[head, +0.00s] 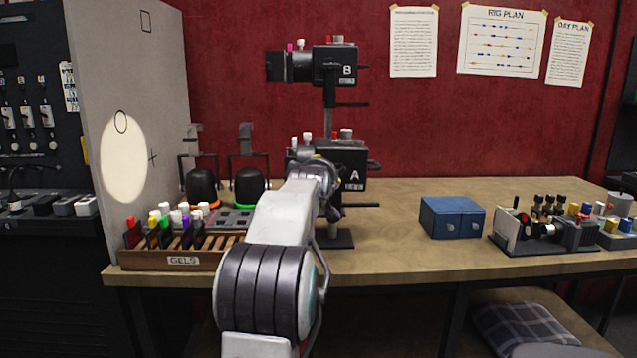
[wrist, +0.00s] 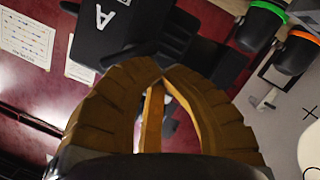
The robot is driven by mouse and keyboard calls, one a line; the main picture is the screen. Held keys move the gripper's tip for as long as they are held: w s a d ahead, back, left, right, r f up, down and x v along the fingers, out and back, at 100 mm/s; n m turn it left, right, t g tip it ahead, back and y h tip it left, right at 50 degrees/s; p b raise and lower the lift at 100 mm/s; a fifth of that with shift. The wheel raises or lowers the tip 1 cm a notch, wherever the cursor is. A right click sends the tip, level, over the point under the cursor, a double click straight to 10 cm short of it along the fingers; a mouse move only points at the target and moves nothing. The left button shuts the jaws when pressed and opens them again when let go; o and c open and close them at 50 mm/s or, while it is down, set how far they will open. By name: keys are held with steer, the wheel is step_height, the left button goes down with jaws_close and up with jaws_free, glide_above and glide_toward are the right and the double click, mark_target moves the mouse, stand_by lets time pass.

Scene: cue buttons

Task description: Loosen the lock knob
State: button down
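Lamp A (head: 345,172), a black box unit with a white letter, sits low on a dark stand (head: 329,122). Its lettered side also shows at the top left of the wrist view (wrist: 100,22). Lamp B (head: 335,66) sits higher on the same stand. White and red knobs (head: 346,134) stand on top of lamp A. I cannot tell which part is the lock knob; dark parts (wrist: 178,32) lie just beyond my fingertips. My gripper (wrist: 162,76) has its tan fingers together at the tips, with nothing clearly seen between them. In the head view my arm hides part of lamp A.
A gel rack (head: 182,261) with coloured handles stands at the left front of the table, beside a grey panel (head: 128,90). Two black lamps with orange and green rims (head: 250,187) stand behind it. A blue box (head: 452,217) and small devices (head: 545,232) are at the right.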

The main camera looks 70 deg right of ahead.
steer(key=shift+s+d+f+b, duration=0.1)
steer(key=shift+s+f+b, duration=0.05)
steer(key=shift+f+b, duration=0.7)
steer(key=shift+s+f+b, duration=0.15)
steer(key=shift+f+b, duration=0.65)
steer(key=shift+s+d+f, duration=0.15)
steer(key=shift+s+f, duration=0.1)
steer(key=shift+b, duration=0.3)
